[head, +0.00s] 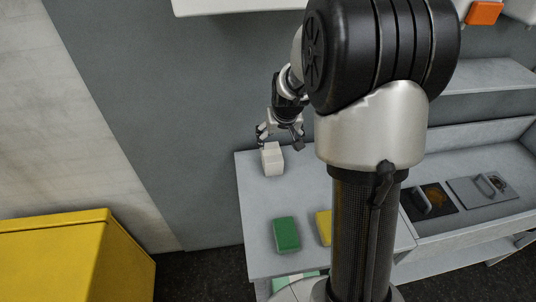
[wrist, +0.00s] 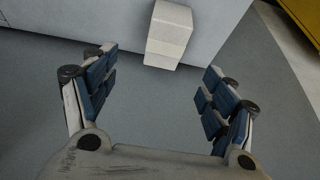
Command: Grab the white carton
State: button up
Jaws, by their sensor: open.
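The white carton (head: 272,159) stands upright on the grey table (head: 257,205), near its back left corner. It also shows in the wrist view (wrist: 169,36), at the table's edge, ahead of my fingers and roughly centred between them. My gripper (head: 281,135) is just above and behind the carton in the head view. In the wrist view my gripper (wrist: 158,88) has its two blue-padded fingers wide apart, with nothing between them. The carton appears clear of the fingertips.
A green box (head: 286,234) and a partly hidden yellow box (head: 324,227) lie on the table in front of the carton. A large yellow bin (head: 75,255) stands at left. A grey wall (head: 190,130) is behind. A tray with dark plates (head: 430,201) is at right.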

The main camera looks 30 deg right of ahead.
aim_at(272, 153)
jog(key=b+x, duration=0.2)
jog(key=x, duration=0.6)
jog(key=shift+w+a+f, duration=0.1)
jog(key=shift+f, duration=0.05)
jog(key=x, duration=0.1)
jog(key=b+x, duration=0.1)
jog(key=x, duration=0.1)
jog(key=b+x, duration=0.1)
jog(key=shift+w+a+f, duration=0.2)
jog(key=shift+a+f, duration=0.1)
jog(key=shift+f, duration=0.05)
jog(key=shift+w+d+f, duration=0.1)
jog(key=shift+w+f, duration=0.05)
jog(key=shift+f, duration=0.25)
jog(key=shift+c, duration=0.3)
jog(key=c, duration=1.3)
